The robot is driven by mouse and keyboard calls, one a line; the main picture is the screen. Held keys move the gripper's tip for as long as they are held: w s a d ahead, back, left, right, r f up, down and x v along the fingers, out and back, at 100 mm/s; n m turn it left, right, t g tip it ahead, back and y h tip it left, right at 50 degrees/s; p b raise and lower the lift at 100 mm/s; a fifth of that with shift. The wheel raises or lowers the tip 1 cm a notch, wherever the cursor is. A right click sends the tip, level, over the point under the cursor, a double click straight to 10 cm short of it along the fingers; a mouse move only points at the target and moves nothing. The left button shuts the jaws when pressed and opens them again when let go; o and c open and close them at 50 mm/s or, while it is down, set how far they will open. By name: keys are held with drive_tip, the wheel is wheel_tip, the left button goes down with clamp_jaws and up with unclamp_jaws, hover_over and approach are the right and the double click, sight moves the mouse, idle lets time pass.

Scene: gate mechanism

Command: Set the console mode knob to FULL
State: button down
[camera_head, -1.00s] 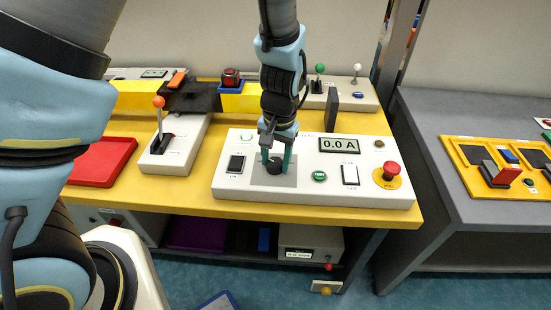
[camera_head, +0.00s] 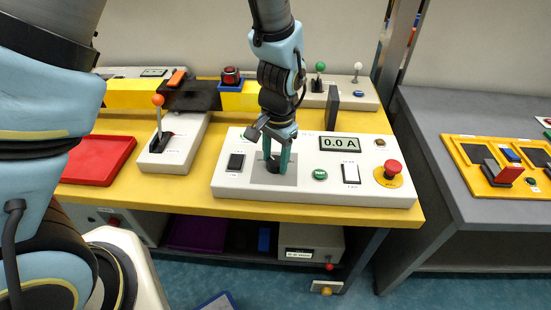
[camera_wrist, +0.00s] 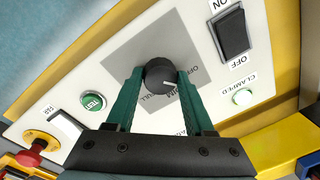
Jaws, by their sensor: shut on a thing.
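The mode knob (camera_wrist: 160,75) is a round black knob on a grey square plate (camera_wrist: 122,53) of the white console (camera_head: 233,186). My gripper (camera_wrist: 160,88) is shut on it, with one teal finger on each side. In the wrist view, a short white mark on the knob points to the lower right, toward the printed labels. OFF, DIM and FULL are partly readable around the knob. In the head view, the fingers of my gripper (camera_head: 277,158) reach down and partly hide the knob (camera_head: 272,167).
The console also bears a black rocker switch (camera_head: 236,162), a green button (camera_head: 320,174), a white rocker (camera_head: 351,173), a red emergency button (camera_head: 393,168) and a display (camera_head: 340,144) reading 0.0 A. An orange-tipped lever (camera_head: 158,100) stands to the left.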

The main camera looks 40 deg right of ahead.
drive_tip(key=m, duration=0.5)
drive_tip(key=shift+m, duration=0.4)
drive_tip(key=m, duration=0.4)
drive_tip(key=shift+w+h, duration=0.1)
drive_tip(key=shift+h, duration=0.3)
drive_tip(key=m+p, duration=0.2)
drive_tip(key=m, duration=0.3)
drive_tip(key=shift+a+r+m, duration=0.1)
drive_tip(key=shift+r+m, duration=0.05)
drive_tip(key=shift+m, duration=0.25)
drive_tip(key=m+p, duration=0.2)
drive_tip(key=m, duration=0.2)
drive_tip(key=shift+g, duration=0.4)
drive_tip(key=shift+m, duration=0.4)
drive_tip(key=shift+c, duration=1.4)
unclamp_jaws()
